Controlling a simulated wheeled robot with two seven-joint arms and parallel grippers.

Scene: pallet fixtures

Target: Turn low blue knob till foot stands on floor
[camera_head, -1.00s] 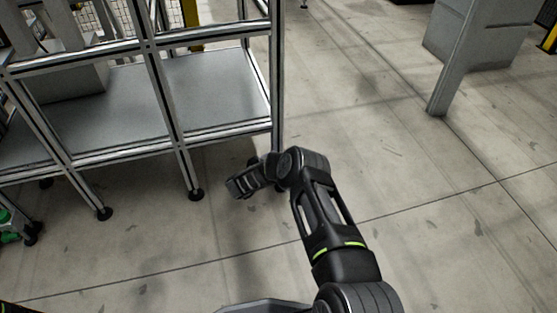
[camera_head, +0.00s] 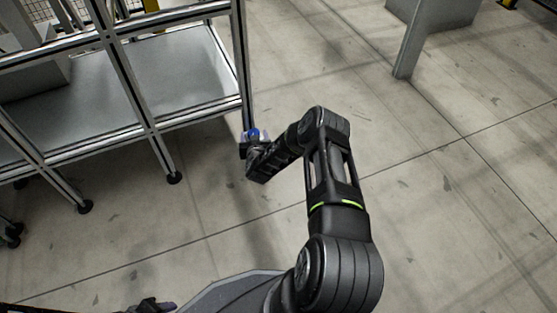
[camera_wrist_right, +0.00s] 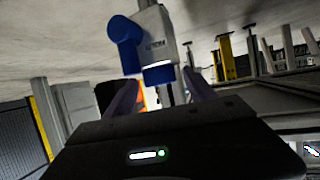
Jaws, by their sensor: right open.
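In the head view a small blue part (camera_head: 254,134) shows at the foot of the near right post of the metal frame. My right gripper (camera_head: 247,141) is at it, low by the post. In the right wrist view, where the floor is at the top, a blue knob (camera_wrist_right: 123,32) sticks out sideways from a pale grey lettered body (camera_wrist_right: 158,38) with a blue ring (camera_wrist_right: 158,73). My right gripper (camera_wrist_right: 163,84) is open, its fingers either side of the stem by the ring. Whether they touch is unclear, as is any foot-to-floor gap. Part of my left arm (camera_head: 152,304) shows at the bottom edge; its jaws are unclear.
The metal frame (camera_head: 125,75) with its grey shelf (camera_head: 185,70) stands at upper left on several black feet (camera_head: 174,178). A grey post (camera_head: 410,45) stands at upper right. The floor (camera_head: 450,200) between and in front is clear.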

